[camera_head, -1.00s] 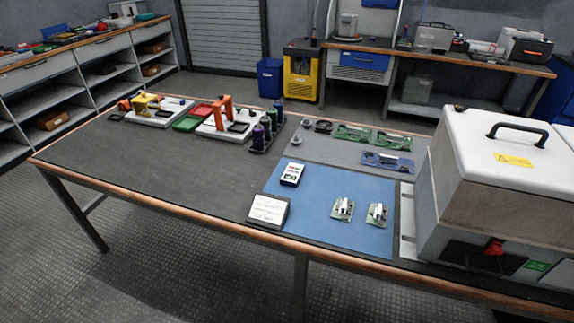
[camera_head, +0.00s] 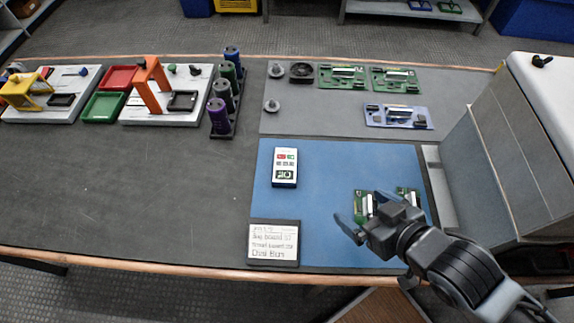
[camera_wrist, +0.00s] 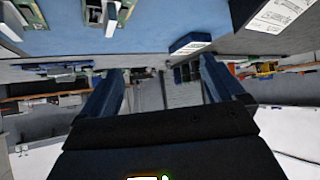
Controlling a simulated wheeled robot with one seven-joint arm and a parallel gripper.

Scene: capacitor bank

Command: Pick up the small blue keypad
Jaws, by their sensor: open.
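The small keypad (camera_head: 284,167) lies on the blue mat (camera_head: 330,175), left of its middle. It has a white face with small red, green and dark marks and dark edges. In the wrist view, what looks like the keypad (camera_wrist: 190,42) shows a pale face and a blue side above the right finger. My gripper (camera_head: 357,203) is open and empty, above the mat's right part, to the right of the keypad and apart from it. Its two blue fingers spread wide in the wrist view (camera_wrist: 161,70). It hides parts of the small green boards (camera_head: 362,205) beneath.
A written sign (camera_head: 274,243) stands at the mat's front left edge. A large white case (camera_head: 500,150) stands at the right. Green boards (camera_head: 343,76) and a blue board (camera_head: 398,116) lie behind the mat. Spools (camera_head: 219,116) stand at the left. The left front tabletop is clear.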

